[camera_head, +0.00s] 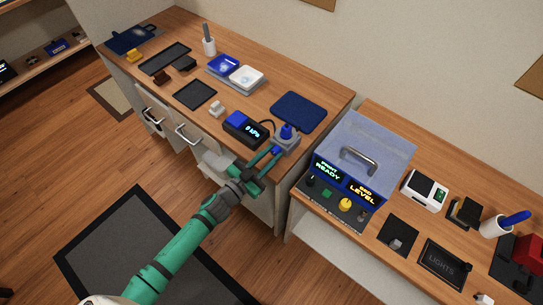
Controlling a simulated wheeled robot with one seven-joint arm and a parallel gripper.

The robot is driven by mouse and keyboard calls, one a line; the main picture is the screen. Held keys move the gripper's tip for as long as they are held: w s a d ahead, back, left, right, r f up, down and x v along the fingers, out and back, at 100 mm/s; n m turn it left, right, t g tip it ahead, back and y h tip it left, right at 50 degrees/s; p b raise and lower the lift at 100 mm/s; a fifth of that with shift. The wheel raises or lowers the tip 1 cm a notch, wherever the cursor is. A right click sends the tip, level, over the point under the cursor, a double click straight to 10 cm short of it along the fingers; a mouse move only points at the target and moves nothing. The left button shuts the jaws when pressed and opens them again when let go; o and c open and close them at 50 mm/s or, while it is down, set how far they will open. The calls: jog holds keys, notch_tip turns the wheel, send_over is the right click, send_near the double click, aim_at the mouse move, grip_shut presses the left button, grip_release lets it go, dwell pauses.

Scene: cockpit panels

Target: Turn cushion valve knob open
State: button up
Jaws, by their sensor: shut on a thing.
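A blue valve knob (287,131) stands on a small grey block (292,145) near the front edge of the wooden counter. A black and blue gauge box (245,129) with a lit readout in kPa sits just left of it, and a dark cable runs between them. My gripper (275,153) reaches in from the front left, with its fingers at the front of the block. It is shut on the blue knob; the fingers hide part of the contact. The knob's turn angle is too small to tell.
A blue-grey box with a metal handle (359,157) and lit displays stands close on the right. A dark blue pad (298,112) lies behind the valve. A small light grey block (217,108) and black trays (195,95) lie to the left. Drawer handles (187,136) stick out from the counter front.

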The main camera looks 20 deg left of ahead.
jog(key=shift+d+m, duration=0.15)
jog(key=shift+m, duration=0.55)
jog(key=o, duration=1)
jog(key=shift+o, duration=0.2)
